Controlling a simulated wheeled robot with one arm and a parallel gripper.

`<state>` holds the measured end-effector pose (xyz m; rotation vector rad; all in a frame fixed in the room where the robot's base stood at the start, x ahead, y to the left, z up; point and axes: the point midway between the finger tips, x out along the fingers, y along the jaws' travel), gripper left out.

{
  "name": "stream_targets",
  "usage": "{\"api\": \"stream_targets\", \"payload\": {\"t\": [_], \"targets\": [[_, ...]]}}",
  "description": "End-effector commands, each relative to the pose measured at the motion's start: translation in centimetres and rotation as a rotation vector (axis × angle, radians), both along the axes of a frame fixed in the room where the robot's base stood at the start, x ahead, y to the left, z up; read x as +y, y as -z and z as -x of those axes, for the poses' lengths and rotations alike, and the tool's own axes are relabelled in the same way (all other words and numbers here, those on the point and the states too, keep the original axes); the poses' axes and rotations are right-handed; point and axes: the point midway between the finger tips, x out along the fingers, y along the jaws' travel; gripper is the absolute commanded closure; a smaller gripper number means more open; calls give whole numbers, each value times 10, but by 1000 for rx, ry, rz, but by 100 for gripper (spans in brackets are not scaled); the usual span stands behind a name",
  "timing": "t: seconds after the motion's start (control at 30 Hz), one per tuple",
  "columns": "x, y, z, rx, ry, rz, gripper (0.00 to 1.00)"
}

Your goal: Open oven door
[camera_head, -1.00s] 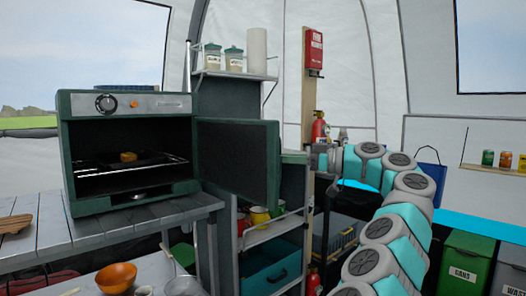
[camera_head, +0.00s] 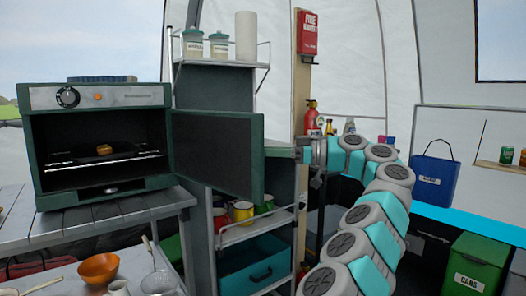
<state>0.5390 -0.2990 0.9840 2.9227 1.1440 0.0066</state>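The dark green oven (camera_head: 97,98) stands on a slatted grey table at the left. Its door (camera_head: 217,151) is swung wide open to the right, hinged at the oven's right side, with the dark inner face towards me. The cavity shows a rack with a dark tray and a small brown food item (camera_head: 104,149) on it. My gripper (camera_head: 299,152) is at the end of my arm, just right of the door's free edge. Its fingers are small and partly hidden, so I cannot tell their opening or whether they touch the door.
A metal shelf cart (camera_head: 262,232) with colourful mugs stands below and behind the door. Jars and a paper roll (camera_head: 246,36) stand on the shelf above. An orange bowl (camera_head: 99,268) is at the front left. A fire extinguisher (camera_head: 311,116) is behind my gripper.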

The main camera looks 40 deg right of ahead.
Motion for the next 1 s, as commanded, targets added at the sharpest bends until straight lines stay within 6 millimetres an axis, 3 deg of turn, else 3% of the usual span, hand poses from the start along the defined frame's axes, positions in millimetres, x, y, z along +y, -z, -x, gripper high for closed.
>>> {"api": "stream_targets", "payload": {"t": [0.17, 0.2, 0.43, 0.77, 1.0], "targets": [[1, 6, -2, 13, -2, 0, 100], [1, 6, -2, 13, -2, 0, 79], [0, 3, -1, 7, -1, 0, 54], [-2, 1, 1, 4, 1, 1, 53], [-17, 0, 16, 6, 5, 0, 53]]}}
